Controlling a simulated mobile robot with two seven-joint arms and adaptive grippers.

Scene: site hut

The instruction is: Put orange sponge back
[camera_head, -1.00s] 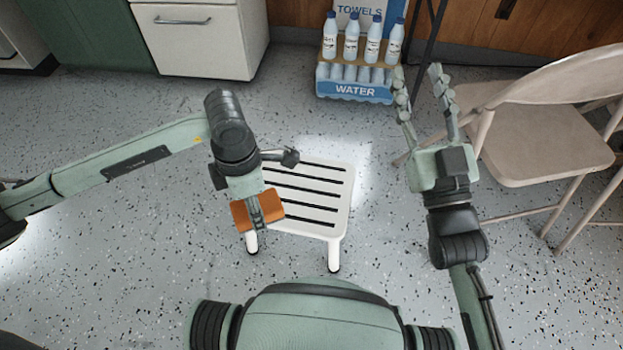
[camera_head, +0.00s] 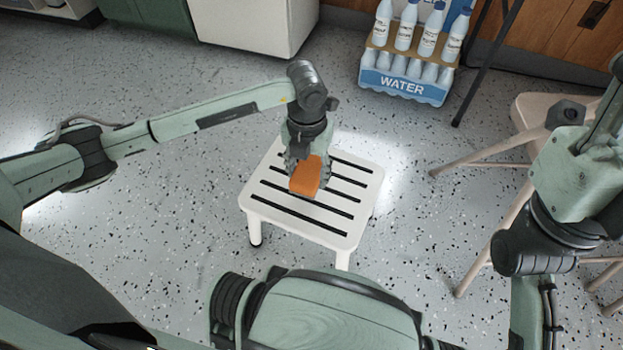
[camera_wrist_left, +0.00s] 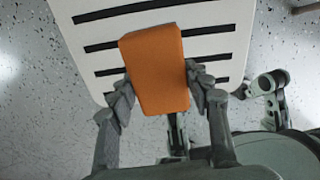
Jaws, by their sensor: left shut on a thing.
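The orange sponge (camera_head: 307,176) is held by my left gripper (camera_head: 310,165) over the white slatted stool (camera_head: 262,209). In the left wrist view the sponge (camera_wrist_left: 155,68) sits between the two fingers of the left gripper (camera_wrist_left: 160,95), with the stool's slatted top (camera_wrist_left: 225,45) behind it. I cannot tell whether the sponge touches the stool top. The stool top is otherwise bare. My right arm is at the right of the head view; its fingers are cut off by the picture's edge, so their opening is not shown.
A pack of water bottles (camera_head: 405,84) stands on the floor beyond the stool. A beige folding chair (camera_head: 520,125) is at the right, close to my right arm. A white cabinet (camera_head: 250,22) is at the back. The speckled floor left of the stool is clear.

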